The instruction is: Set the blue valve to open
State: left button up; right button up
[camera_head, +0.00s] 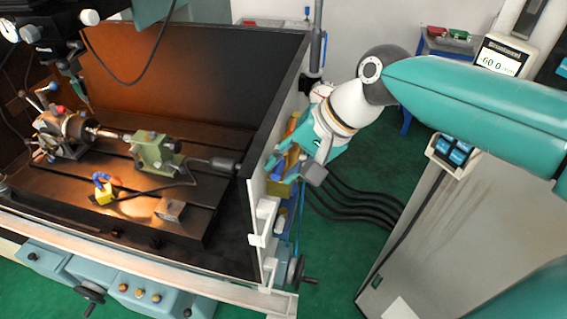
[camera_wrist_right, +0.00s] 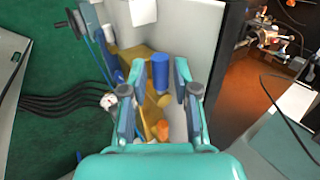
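A small curved blue part on a yellow block (camera_head: 105,194) sits on the machine table in the head view, with a dark cable beside it. It may be the blue valve; its setting cannot be read at this size. My right gripper (camera_head: 277,171) is outside the machine's right side wall, apart from that block. In the right wrist view my right gripper (camera_wrist_right: 160,72) is open, its fingers spread to either side of a blue cylinder (camera_wrist_right: 160,65) that seems to lie beyond them. I cannot identify my left gripper in either view.
The side wall (camera_head: 273,125) stands between my right gripper and the machine table (camera_head: 60,185). A green tailstock (camera_head: 153,153) and a chuck (camera_head: 75,125) are on the table. Yellow and orange items (camera_wrist_right: 163,131) lie below my gripper. Dark hoses (camera_head: 360,205) run beside it.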

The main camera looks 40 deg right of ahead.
jog(key=shift+f, duration=0.1)
jog(key=shift+c, duration=0.4)
grip_shut()
jog(key=d+n+g+p, duration=0.1)
jog(key=d+n+g, duration=0.2)
jog(key=n, duration=0.6)
jog(key=w+d+n+g+p, duration=0.1)
jog(key=d+n+g, duration=0.2)
jog(key=n+g, duration=0.3)
jog(key=shift+w+d+n+y+p, duration=0.3)
jog(key=shift+n+p, duration=0.1)
jog(key=shift+n, duration=1)
jog(key=shift+g, duration=0.3)
